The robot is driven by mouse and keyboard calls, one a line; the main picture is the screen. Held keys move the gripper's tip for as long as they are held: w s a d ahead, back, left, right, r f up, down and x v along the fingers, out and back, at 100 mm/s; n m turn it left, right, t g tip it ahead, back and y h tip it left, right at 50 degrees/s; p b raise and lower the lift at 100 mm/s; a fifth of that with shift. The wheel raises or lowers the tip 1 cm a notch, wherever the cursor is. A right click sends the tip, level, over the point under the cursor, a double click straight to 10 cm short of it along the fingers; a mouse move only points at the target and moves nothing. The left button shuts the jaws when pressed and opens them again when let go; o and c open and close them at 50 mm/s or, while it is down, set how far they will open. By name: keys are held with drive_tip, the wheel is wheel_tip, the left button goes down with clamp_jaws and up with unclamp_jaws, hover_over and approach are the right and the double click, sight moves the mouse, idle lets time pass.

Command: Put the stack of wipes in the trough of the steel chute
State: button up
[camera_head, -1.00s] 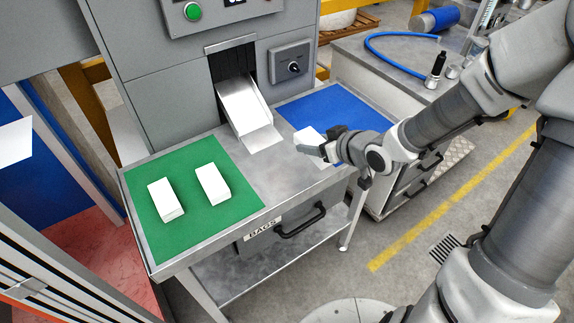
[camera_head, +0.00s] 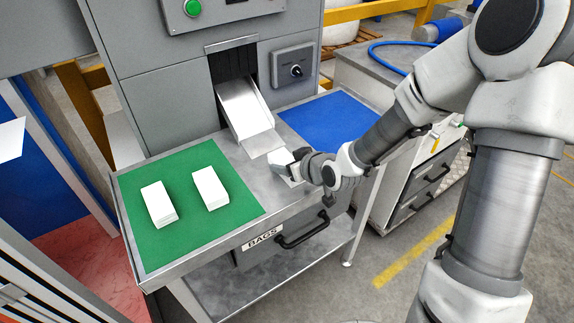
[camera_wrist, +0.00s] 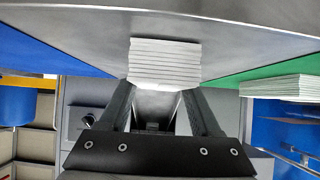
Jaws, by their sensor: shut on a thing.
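My gripper (camera_head: 290,165) is shut on a white stack of wipes (camera_wrist: 165,62), whose layered edge shows between the fingers in the wrist view. In the head view the held stack (camera_head: 279,157) is partly hidden by the gripper and is over the steel table, just in front of the chute's lower right end. The steel chute (camera_head: 243,106) slopes down out of a dark opening in the grey machine; its trough looks empty. Two more white stacks, a left one (camera_head: 159,204) and a right one (camera_head: 210,188), lie on the green mat (camera_head: 185,236).
A blue mat (camera_head: 325,117) lies bare on the table's right. The grey machine (camera_head: 160,100) with a switch box (camera_head: 292,68) rises behind. A drawer handle (camera_head: 302,232) sticks out at the table front. A second bench with a blue hose (camera_head: 388,46) stands behind right.

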drive_tip(key=shift+f, duration=0.15)
drive_tip(key=o, duration=1.4)
drive_tip(key=shift+r, duration=0.2)
